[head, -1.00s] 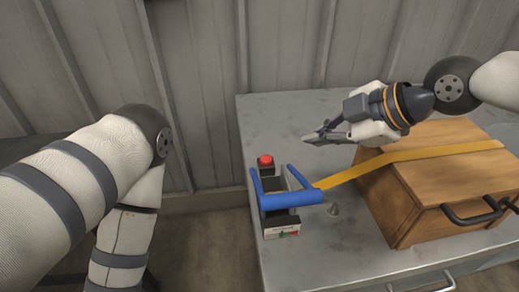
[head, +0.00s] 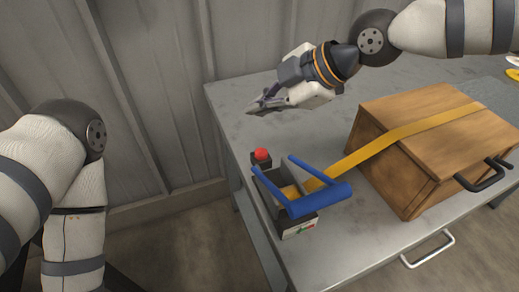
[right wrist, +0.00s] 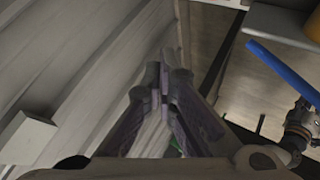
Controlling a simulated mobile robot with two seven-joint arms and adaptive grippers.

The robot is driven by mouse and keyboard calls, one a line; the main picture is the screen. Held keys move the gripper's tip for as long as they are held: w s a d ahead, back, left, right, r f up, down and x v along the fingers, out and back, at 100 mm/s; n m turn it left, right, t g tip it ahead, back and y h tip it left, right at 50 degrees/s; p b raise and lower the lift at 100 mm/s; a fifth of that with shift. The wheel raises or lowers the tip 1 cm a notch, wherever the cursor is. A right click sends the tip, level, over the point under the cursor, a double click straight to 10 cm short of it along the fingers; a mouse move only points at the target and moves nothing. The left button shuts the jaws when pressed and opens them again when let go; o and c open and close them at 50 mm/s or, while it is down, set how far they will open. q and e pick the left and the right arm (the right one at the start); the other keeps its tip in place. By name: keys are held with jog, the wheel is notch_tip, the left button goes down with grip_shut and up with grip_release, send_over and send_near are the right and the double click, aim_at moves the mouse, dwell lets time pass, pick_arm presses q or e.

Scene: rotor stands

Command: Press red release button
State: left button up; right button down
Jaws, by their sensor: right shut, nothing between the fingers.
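The red release button (head: 261,154) sits on a small dark block at the back end of the ratchet device, near the left edge of the grey table. The device has a blue handle (head: 318,196) and a yellow strap (head: 400,136) running from it over the wooden crate. My right gripper (head: 254,108) is shut and empty, above the table and behind the button, apart from it. In the right wrist view its fingers (right wrist: 165,75) are together, and the blue handle (right wrist: 283,74) shows at the upper right. The red button does not show there. My left gripper is out of view.
The wooden crate (head: 395,175) with black handles stands on the grey table (head: 345,225) right of the device. A corrugated wall (head: 150,90) rises behind and left. The table top behind the device is mostly clear.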

jog(key=b, duration=0.1)
send_over(260, 154)
notch_tip(260, 154, down, 7)
jog(key=shift+s, duration=0.1)
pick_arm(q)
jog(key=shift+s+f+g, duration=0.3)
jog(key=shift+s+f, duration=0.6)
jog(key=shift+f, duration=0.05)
pick_arm(e)
jog(key=shift+f, duration=0.9)
pick_arm(q)
jog(key=shift+b, duration=0.3)
pick_arm(e)
jog(key=shift+f, duration=0.4)
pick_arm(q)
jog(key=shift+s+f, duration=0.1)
pick_arm(e)
jog(key=shift+f, duration=0.4)
jog(key=shift+r, duration=0.1)
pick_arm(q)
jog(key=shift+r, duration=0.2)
pick_arm(e)
jog(key=shift+r, duration=0.75)
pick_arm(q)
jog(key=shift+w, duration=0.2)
